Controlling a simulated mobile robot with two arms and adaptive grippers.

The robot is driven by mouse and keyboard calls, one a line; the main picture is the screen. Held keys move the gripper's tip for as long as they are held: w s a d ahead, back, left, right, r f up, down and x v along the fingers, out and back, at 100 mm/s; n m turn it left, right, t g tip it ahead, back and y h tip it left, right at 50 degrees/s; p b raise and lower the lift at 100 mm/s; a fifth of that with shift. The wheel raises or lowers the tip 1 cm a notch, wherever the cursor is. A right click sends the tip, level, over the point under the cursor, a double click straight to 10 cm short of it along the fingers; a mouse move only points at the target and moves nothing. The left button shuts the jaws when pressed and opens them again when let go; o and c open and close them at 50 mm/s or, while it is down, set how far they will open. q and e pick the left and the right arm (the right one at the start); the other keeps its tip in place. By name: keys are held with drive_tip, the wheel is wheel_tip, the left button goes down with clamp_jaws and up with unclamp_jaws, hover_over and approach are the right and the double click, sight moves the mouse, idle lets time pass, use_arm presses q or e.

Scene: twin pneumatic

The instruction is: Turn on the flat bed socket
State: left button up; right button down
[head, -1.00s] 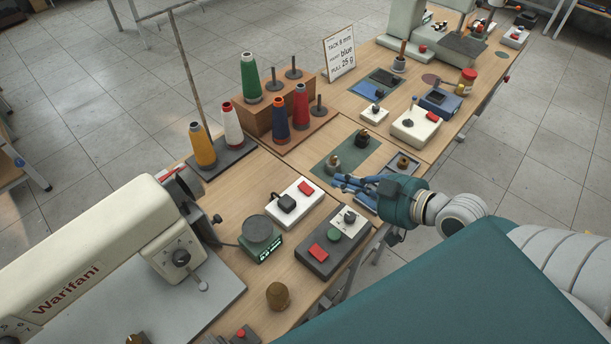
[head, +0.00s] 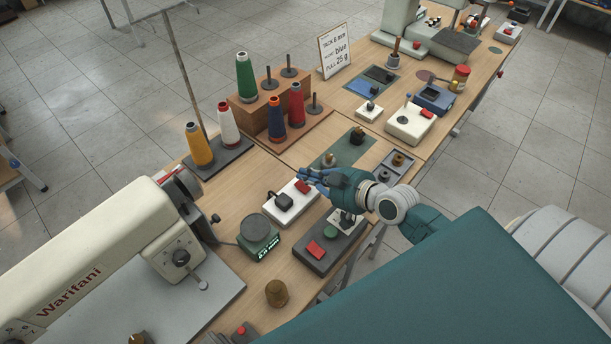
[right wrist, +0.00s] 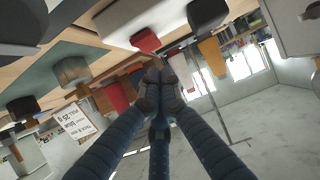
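The flat bed socket, a white box (head: 302,206), stands near the sewing machine. It carries a black plug (head: 284,201) at its near end and a red switch (head: 302,187) at its far end. My right gripper (head: 309,174) is just beyond the switch in the head view, its blue fingers pointing left. In the right wrist view the gripper's fingertips (right wrist: 159,88) meet with nothing seen between them. A red switch (right wrist: 145,40) shows close beyond them, apart in the picture. I cannot tell whether they touch it. My left gripper is not in view.
A grey box with a red switch (head: 317,250) and a scale (head: 258,235) stand nearer. Thread cones (head: 276,118) stand behind, and a cream sewing machine (head: 100,270) is at left. A green mat (head: 372,155) with small parts lies to the right.

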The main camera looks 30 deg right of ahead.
sight(302, 186)
drive_tip(key=shift+w+f, duration=0.25)
drive_tip(key=shift+f, duration=0.5)
drive_tip(key=shift+a, duration=0.1)
drive_tip(key=p, duration=0.3)
drive_tip(key=shift+w+a+r+g+p, duration=0.1)
drive_tip(key=shift+w+r+g+p, duration=0.1)
drive_tip(key=shift+w+g+p, duration=0.15)
drive_tip(key=shift+f+g, duration=0.25)
drive_tip(key=shift+f, duration=0.35)
